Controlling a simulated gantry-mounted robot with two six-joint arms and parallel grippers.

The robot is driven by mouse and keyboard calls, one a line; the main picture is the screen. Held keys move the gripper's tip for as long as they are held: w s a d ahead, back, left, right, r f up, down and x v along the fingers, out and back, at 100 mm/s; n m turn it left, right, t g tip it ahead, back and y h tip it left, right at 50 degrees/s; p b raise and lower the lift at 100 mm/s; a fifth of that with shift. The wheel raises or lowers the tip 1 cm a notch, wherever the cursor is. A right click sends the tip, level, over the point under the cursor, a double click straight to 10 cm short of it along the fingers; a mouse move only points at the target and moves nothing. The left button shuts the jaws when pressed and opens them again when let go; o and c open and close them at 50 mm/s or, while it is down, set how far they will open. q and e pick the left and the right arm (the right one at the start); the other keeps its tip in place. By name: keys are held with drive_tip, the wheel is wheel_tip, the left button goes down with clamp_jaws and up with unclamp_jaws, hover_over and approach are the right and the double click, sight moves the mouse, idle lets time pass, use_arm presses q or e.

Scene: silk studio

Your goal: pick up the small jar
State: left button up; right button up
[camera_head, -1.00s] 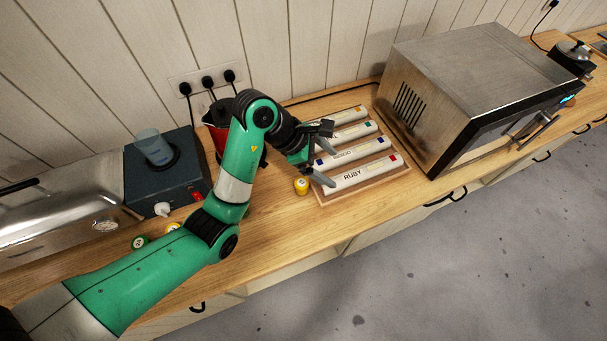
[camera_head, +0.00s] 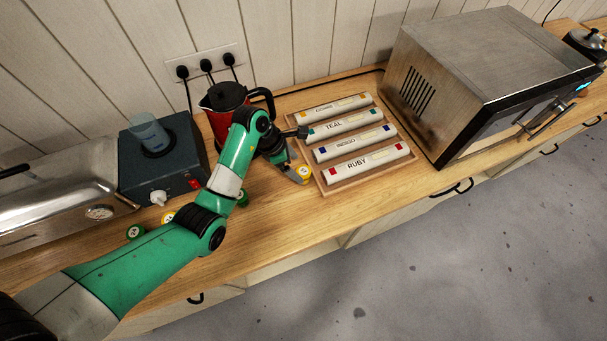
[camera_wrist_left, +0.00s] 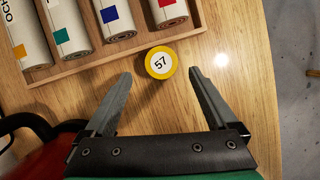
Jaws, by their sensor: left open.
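The small jar that stands nearest my gripper is yellow with a white lid marked 57 (camera_wrist_left: 160,62). In the head view this yellow jar (camera_head: 304,174) stands on the counter just left of the wooden tray's front corner. My left gripper (camera_head: 298,158) is open and empty. In the left wrist view its two fingers (camera_wrist_left: 158,78) point toward the jar, which lies just past the gap between the tips, apart from both. Other small jars stand near my arm: a green one (camera_head: 135,232), a yellow one (camera_head: 168,217) and another green one (camera_head: 243,197). My right gripper is not in view.
A wooden tray (camera_head: 372,178) holds labelled rolls such as RUBY (camera_head: 350,169). A red and black kettle (camera_head: 219,122) and a dark blue appliance (camera_head: 185,142) stand behind my arm. A steel oven (camera_head: 490,55) is at right. The counter's front strip (camera_head: 320,217) is clear.

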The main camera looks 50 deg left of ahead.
sight(303, 171)
use_arm(q)
drive_tip(key=x, duration=0.4)
drive_tip(key=shift+w+d+f, duration=0.2)
drive_tip(key=shift+d+f, duration=0.05)
drive_tip(key=shift+f, duration=0.05)
clamp_jaws()
drive_tip(key=shift+r, duration=0.15)
drive_tip(key=shift+r, duration=0.2)
wheel_tip(303, 171, up, 2)
drive_tip(key=shift+r, duration=0.2)
drive_tip(key=s+d+r+p, duration=0.7)
drive_tip(key=s+d+r, duration=0.1)
drive_tip(key=s+r, duration=0.2)
drive_tip(key=shift+s+p, duration=0.35)
drive_tip(key=shift+s, duration=0.45)
